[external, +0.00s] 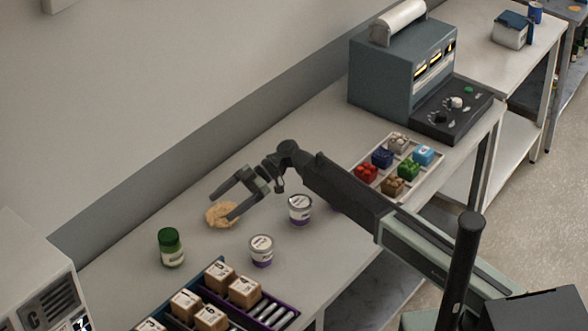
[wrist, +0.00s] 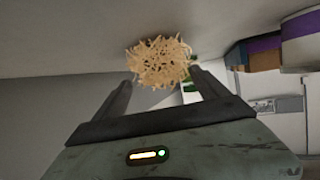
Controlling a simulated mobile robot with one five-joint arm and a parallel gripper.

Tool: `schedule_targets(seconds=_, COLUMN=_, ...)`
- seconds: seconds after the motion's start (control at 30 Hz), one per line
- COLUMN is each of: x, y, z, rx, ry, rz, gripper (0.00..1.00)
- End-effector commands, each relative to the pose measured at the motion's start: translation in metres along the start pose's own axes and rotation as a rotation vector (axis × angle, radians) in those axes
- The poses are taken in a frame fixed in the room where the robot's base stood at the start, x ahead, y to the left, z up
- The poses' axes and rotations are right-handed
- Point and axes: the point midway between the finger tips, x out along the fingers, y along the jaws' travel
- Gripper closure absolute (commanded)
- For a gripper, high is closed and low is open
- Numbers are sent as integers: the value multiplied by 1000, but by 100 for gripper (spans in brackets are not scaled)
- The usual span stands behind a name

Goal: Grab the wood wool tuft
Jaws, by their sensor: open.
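The wood wool tuft (external: 222,214) is a pale tan, shaggy round clump on the grey bench in the external view. It also shows in the wrist view (wrist: 159,60), just beyond the fingertips and roughly centred between them. My gripper (external: 221,204) is open above or around the tuft, with one finger passing in front of part of it. In the wrist view my two fingers (wrist: 163,78) stand apart with nothing between them but the near edge of the tuft. I cannot tell whether they touch it.
A tray of coloured blocks (external: 372,195), a crate of small boxes (external: 225,275) and a grey machine (external: 385,75) share the bench.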

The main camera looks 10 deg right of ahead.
Motion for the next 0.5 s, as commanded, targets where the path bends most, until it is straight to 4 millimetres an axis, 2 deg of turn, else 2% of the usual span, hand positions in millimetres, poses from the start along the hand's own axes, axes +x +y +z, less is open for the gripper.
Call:
schedule_targets(seconds=0.17, x=10, y=-2, z=1, rx=1, ry=-1, rz=1, gripper=16)
schedule_targets(seconds=0.4, x=49, y=-5, z=0, rx=1, ry=-1, rz=1, gripper=16)
schedule_targets(seconds=0.5, x=52, y=-6, z=-2, rx=2, ry=-1, rz=2, gripper=16)
